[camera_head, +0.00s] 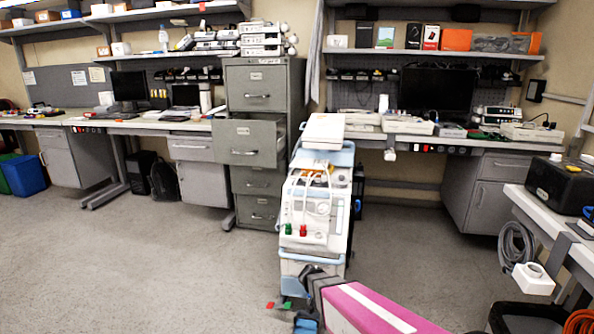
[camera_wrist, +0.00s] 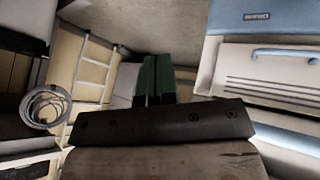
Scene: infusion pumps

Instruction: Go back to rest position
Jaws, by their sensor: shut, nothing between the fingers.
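My gripper (camera_wrist: 156,76) shows in the wrist view as two green fingers side by side, shut with nothing between them. In the head view my pink arm with a white stripe enters from the bottom right and ends in a dark wrist in front of the lower part of the white and blue medical cart (camera_head: 318,215). The fingers cannot be made out clearly there. In the wrist view a white and blue machine casing (camera_wrist: 268,70) with slots fills the right side, apart from the fingers.
A grey filing cabinet (camera_head: 262,90) with a drawer pulled out stands behind the cart. A bench (camera_head: 545,215) with a black box (camera_head: 562,184) and a hanging cable coil (camera_head: 516,248) is at the right. Open floor (camera_head: 130,270) lies to the left.

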